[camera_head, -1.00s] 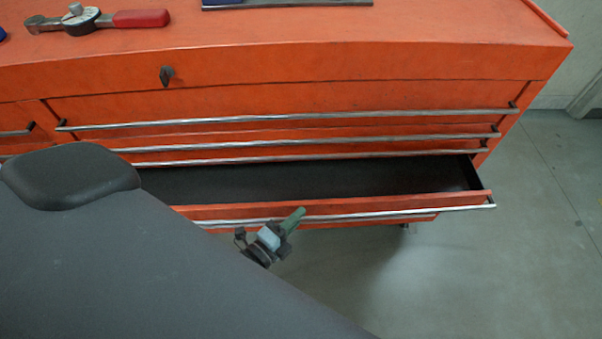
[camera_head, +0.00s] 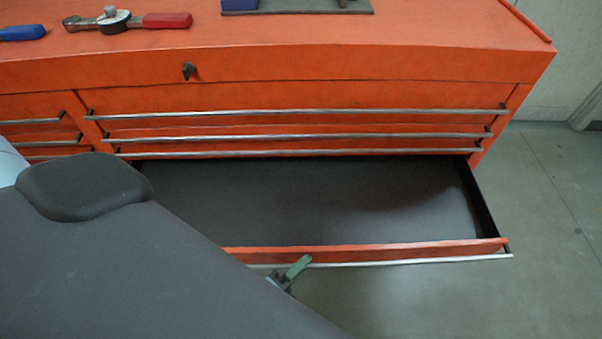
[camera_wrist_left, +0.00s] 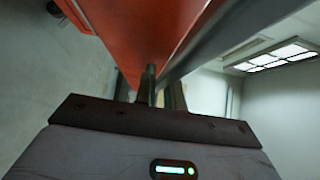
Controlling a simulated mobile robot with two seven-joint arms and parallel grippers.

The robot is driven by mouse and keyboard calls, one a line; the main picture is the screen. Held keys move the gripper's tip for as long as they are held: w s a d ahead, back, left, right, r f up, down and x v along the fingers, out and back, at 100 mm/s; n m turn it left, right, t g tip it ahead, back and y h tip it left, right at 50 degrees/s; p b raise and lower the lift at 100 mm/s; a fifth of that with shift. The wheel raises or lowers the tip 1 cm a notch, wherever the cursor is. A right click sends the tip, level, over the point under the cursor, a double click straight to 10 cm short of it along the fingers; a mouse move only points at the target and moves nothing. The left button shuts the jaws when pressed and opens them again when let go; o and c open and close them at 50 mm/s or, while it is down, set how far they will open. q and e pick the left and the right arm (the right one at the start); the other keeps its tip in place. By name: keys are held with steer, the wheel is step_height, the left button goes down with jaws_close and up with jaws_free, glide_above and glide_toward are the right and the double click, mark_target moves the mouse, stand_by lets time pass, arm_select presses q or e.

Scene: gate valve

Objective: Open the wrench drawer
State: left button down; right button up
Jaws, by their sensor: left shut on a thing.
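The orange tool chest (camera_head: 300,70) fills the upper part of the head view. One wide lower drawer (camera_head: 370,253) is pulled well out, and its dark inside (camera_head: 310,198) looks empty in the part I see. My left gripper (camera_head: 290,271) is shut on the silver handle bar (camera_head: 420,261) along that drawer's front. In the left wrist view the gripper fingers (camera_wrist_left: 148,90) meet the bar (camera_wrist_left: 195,45) beside the orange drawer front (camera_wrist_left: 130,30). My left arm hides the drawer's left front part. My right gripper is not in view.
Closed drawers with silver handles (camera_head: 300,136) lie above the open one. A ratchet with a red grip (camera_head: 167,21), a blue-handled tool (camera_head: 22,33) and a dark plate (camera_head: 300,6) lie on the chest top. The grey floor (camera_head: 545,210) at right is clear.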

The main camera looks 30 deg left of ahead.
arm_select(q)
steer(key=shift+s+d, duration=0.15)
steer(key=shift+s, duration=0.1)
steer(key=c, duration=1.5)
jaws_free()
steer(key=shift+s+a, duration=0.25)
steer(key=shift+s, duration=1.05)
steer(key=shift+s+a, duration=0.3)
steer(key=shift+s, duration=0.95)
steer(key=shift+s+a, duration=0.25)
steer(key=shift+s, duration=1.05)
